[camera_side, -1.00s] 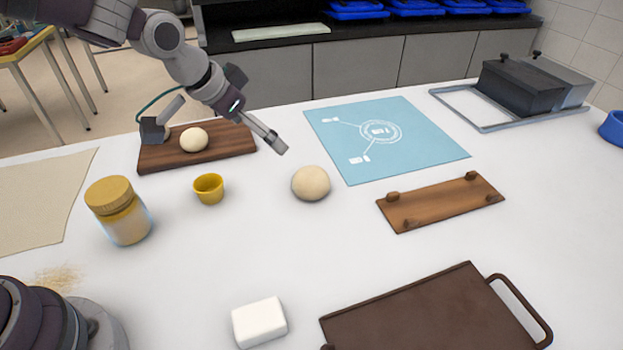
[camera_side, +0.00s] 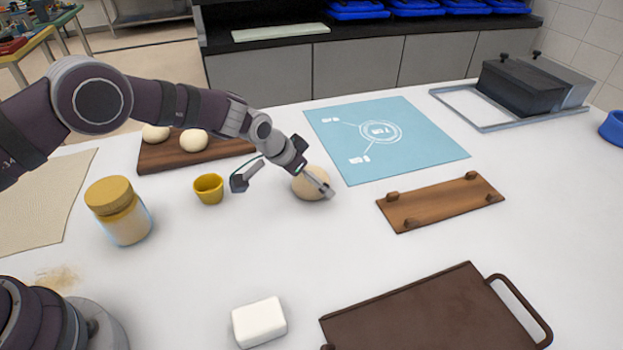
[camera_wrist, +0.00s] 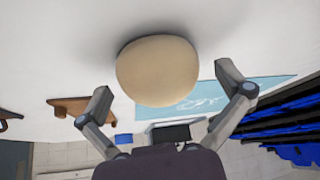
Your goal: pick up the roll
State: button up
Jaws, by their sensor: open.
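A pale round roll (camera_side: 305,185) rests on the white table near the middle of the side view. In the wrist view the roll (camera_wrist: 157,72) appears large, just ahead of and between the two fingers. My gripper (camera_side: 284,187) is open and low over the table, with one finger left of the roll and the other in front of its right part in the side view. In the wrist view my gripper (camera_wrist: 163,90) shows gaps between both fingers and the roll. Part of the roll is hidden behind a finger in the side view.
Two more pale rolls (camera_side: 193,140) sit on a dark wooden board (camera_side: 225,149). A yellow cup (camera_side: 209,189) stands close left of my gripper; a yellow-lidded jar (camera_side: 118,210) is farther left. A small footed board (camera_side: 440,205) and blue mat (camera_side: 405,145) lie right.

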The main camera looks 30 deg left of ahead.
jog(key=shift+c, duration=0.3)
jog(key=c, duration=1.1)
jog(key=shift+o, duration=0.2)
